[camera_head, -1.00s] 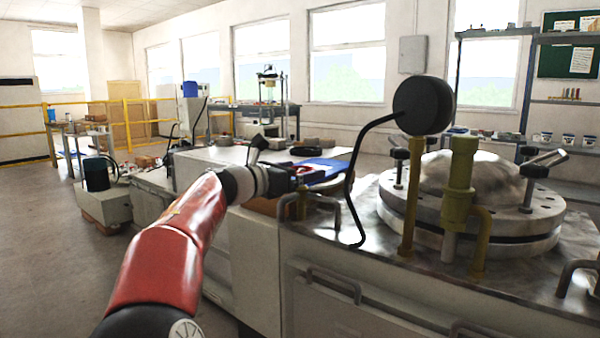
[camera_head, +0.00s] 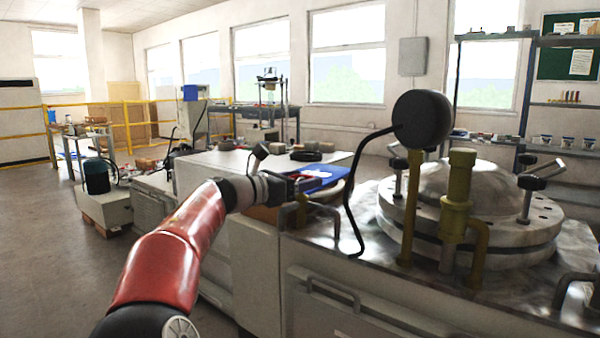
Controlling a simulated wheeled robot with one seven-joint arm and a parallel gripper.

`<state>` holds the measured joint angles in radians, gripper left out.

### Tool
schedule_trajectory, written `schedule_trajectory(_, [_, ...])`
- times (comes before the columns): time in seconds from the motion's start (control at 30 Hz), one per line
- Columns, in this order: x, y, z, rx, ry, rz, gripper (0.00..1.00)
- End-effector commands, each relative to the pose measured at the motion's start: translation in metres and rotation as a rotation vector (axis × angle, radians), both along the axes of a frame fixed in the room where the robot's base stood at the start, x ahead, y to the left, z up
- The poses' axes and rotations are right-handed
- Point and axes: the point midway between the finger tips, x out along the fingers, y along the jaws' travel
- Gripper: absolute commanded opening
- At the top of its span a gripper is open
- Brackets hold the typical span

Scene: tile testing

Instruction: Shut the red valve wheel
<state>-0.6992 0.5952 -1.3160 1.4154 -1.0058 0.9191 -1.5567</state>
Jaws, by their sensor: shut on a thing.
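The red valve wheel (camera_head: 307,177) shows only as a small patch of red at the end of my arm, above the left edge of the metal tank top. My gripper (camera_head: 299,184) is at the wheel and closed on it. The dark fingers and the wrist hide most of the wheel, so how far it is turned cannot be told.
A black round gauge (camera_head: 422,119) on a bent black pipe stands right of my gripper. A blue item (camera_head: 325,171) lies just behind the gripper. Open floor is at left.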

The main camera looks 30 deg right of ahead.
Motion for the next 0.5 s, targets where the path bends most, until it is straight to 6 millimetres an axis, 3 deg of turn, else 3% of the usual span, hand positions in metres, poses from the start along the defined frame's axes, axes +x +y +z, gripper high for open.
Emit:
schedule_trajectory(0.03, [0.0014,0.0,0.0101,-0.001,0.005,-0.027,0.43])
schedule_trajectory(0.5, [0.0028,-0.0001,0.0101,-0.002,0.002,-0.264,0.43])
